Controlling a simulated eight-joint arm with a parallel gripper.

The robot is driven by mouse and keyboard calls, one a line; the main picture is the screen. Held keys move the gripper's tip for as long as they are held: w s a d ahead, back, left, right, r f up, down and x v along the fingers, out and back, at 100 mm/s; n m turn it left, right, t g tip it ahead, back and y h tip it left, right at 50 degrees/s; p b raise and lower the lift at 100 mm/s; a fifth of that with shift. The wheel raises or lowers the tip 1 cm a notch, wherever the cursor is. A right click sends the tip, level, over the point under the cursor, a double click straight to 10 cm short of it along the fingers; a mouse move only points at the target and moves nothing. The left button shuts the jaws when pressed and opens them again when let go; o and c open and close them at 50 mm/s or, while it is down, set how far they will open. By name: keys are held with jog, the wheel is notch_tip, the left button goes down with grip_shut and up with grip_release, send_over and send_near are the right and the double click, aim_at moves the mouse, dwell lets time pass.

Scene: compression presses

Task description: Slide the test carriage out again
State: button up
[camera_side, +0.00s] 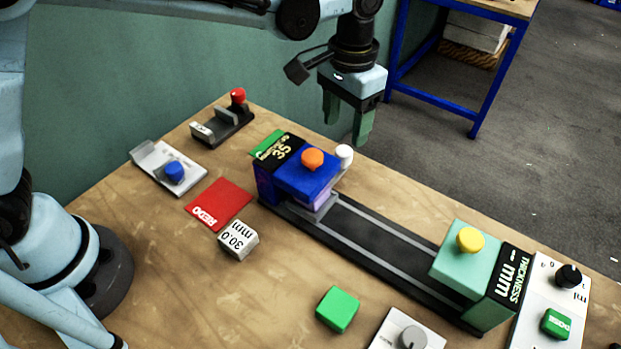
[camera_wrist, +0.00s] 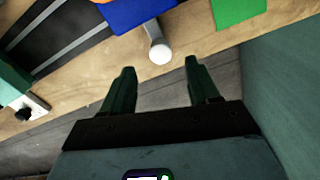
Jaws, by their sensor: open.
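A dark rail track (camera_side: 375,235) with pale stripes runs across the table. At its left end stands a blue block (camera_side: 308,185) with an orange knob and a black "35" label. At its right end stands a mint-green block (camera_side: 463,262) with a yellow knob and a "THICKNESS -- mm" display. A white round knob (camera_side: 344,154) sticks out from the far side of the blue block; it also shows in the wrist view (camera_wrist: 160,52). Which part is the test carriage is not labelled. My gripper (camera_side: 347,127) is open and empty, above and beyond the white knob. In the wrist view the knob lies between and ahead of the fingertips (camera_wrist: 160,68).
A red "REDO" card (camera_side: 219,203), a "30.0 mm" block (camera_side: 239,240) and a green block (camera_side: 338,309) lie in front of the track. Devices with a blue button (camera_side: 174,171) and red knob (camera_side: 238,96) stand left. A control panel (camera_side: 540,325) stands right.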

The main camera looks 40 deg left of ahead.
aim_at(343, 151)
notch_tip(343, 151, down, 7)
jog(key=shift+r, duration=0.15)
grip_shut()
dwell(0.5)
